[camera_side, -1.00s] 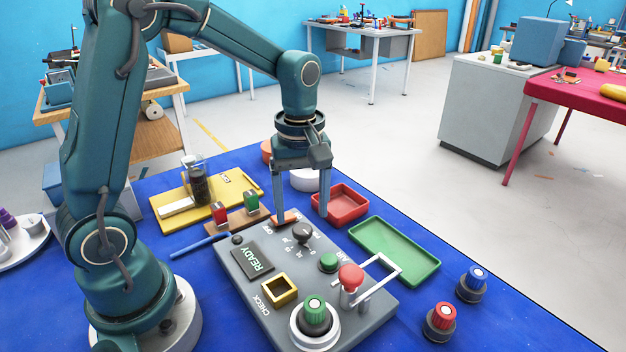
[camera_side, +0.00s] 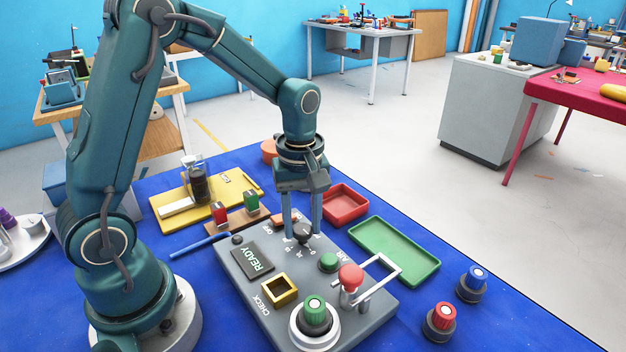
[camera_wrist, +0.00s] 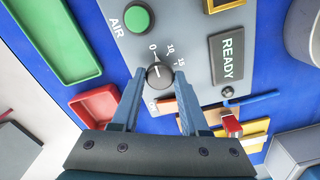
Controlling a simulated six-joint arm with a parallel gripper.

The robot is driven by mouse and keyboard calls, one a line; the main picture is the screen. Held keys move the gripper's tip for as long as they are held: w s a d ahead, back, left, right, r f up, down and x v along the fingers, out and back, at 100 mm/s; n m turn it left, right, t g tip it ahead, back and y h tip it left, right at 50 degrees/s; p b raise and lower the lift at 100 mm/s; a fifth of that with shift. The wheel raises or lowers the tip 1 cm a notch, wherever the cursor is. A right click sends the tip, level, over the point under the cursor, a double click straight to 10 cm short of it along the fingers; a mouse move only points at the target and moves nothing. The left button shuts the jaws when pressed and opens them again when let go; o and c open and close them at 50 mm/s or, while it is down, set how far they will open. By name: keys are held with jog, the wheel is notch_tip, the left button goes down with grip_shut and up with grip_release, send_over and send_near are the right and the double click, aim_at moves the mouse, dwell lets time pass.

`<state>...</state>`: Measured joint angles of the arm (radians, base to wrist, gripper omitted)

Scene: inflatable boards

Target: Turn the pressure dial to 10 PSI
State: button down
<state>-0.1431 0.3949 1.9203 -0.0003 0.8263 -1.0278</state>
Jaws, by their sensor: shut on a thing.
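The pressure dial is a dark round knob on the grey control panel (camera_side: 232,275). In the side view the dial (camera_side: 303,234) sits between my fingertips, partly covered. My gripper (camera_side: 304,232) points straight down and is shut on the dial. In the wrist view the dial (camera_wrist: 158,77) lies between the two fingertips (camera_wrist: 158,74), with printed 0, 10 and 15 marks around its upper side. A short pale mark shows on the knob; I cannot tell exactly which number it points at.
A green button (camera_side: 328,262), a red knob (camera_side: 351,277) and a pale raised handle (camera_side: 385,268) stand on the panel near the dial. A red tray (camera_side: 346,203) and a green tray (camera_side: 396,250) lie behind and right. A READY display (camera_side: 254,258) is to the left.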

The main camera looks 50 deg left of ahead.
aim_at(303, 229)
jog(key=shift+m, duration=0.3)
jog(key=m, duration=0.4)
jog(key=shift+m, duration=2)
jog(key=shift+c, duration=2.1)
grip_release()
jog(key=shift+r, duration=2.6)
